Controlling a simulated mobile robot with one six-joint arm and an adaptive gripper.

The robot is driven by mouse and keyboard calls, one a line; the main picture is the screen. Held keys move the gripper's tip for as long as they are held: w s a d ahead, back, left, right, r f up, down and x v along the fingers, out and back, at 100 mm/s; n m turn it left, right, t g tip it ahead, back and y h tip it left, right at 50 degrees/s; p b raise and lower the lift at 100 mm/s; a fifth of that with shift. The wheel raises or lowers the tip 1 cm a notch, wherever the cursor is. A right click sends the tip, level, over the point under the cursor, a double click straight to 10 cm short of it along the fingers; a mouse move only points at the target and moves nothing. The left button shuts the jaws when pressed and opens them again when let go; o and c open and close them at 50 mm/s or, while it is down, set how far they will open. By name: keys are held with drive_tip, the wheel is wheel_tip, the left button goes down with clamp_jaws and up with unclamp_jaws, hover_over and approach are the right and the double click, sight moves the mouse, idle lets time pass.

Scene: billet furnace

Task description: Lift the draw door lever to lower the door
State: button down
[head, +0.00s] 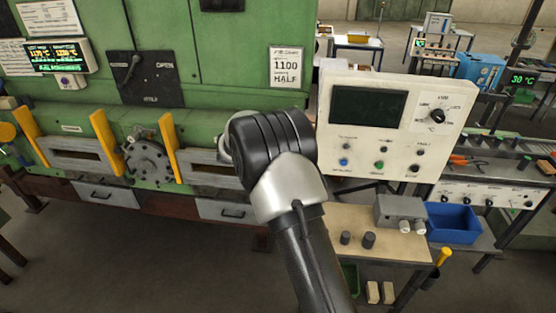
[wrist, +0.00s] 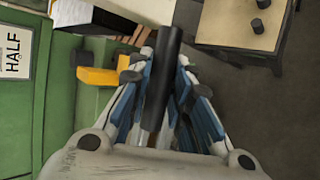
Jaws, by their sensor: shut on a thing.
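In the wrist view my gripper (wrist: 164,65) is shut on a thick black bar (wrist: 162,88), which looks like the grip of the draw door lever. The bar runs lengthwise between the fingers and sticks out past their tips. Its mount and pivot are not clear. A yellow piece (wrist: 97,76) stands beside the fingers on the left, by the green furnace front. In the head view my arm hides the gripper and the lever. The green furnace (head: 230,60) has grey slotted fronts (head: 82,157) between yellow posts (head: 107,140); which one is the draw door I cannot tell.
A white control panel (head: 390,120) stands close to the right of my arm. Below it is a small table (head: 385,240) with a grey box and dark cylinders. A blue bin (head: 453,223) is further right. Grey drawers (head: 107,195) sit low on the left. The floor in front is clear.

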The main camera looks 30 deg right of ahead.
drive_tip(key=shift+w+d+r, duration=0.1)
drive_tip(key=shift+r, duration=0.2)
drive_tip(key=c, duration=1.8)
unclamp_jaws()
drive_tip(key=o, duration=0.4)
drive_tip(key=shift+w+d+f, duration=0.1)
drive_tip(key=shift+w+d, duration=0.05)
drive_tip(key=shift+c, duration=0.2)
drive_tip(key=shift+a, duration=0.2)
drive_tip(key=v, duration=1.2)
drive_tip(key=shift+d, duration=0.1)
